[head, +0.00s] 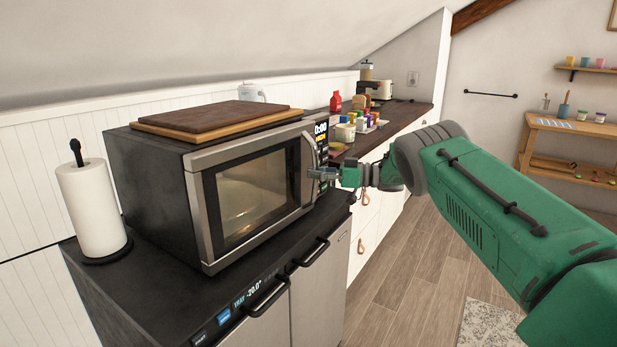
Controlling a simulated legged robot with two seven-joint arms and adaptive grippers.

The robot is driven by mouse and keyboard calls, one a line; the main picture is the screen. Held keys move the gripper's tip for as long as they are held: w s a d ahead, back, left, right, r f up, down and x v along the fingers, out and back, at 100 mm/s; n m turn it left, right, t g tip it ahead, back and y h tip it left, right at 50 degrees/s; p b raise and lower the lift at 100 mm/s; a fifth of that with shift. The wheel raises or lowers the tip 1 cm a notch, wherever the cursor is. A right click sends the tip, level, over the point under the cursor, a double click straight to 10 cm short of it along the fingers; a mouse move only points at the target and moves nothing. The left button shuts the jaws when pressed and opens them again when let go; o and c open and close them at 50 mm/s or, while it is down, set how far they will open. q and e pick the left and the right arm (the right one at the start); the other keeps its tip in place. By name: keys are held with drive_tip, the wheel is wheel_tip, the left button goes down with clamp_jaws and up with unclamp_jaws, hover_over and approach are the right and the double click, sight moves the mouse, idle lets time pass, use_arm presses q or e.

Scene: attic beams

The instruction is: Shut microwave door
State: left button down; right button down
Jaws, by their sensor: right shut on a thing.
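The microwave (160,180) is a dark box with a silver-framed glass door (250,199), standing on a black-topped cabinet. The door looks flush or nearly flush with the front; I cannot tell whether a small gap is left. A curved silver door handle (308,150) runs upright at the door's right side. My right gripper (319,174), on a green arm from the right, is at the handle's lower part and shut on it. The fingers hide part of the handle. My left gripper is out of view.
Two cutting boards (215,116) lie on top of the microwave. A paper towel roll (92,210) stands at its left. A dark counter (408,114) with several jars and a red bottle (335,101) runs behind. The wooden floor (410,270) at right is mostly clear.

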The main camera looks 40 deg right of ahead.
drive_tip(key=shift+w+d+r, duration=0.1)
drive_tip(key=shift+w+d, duration=0.15)
drive_tip(key=shift+w, duration=0.05)
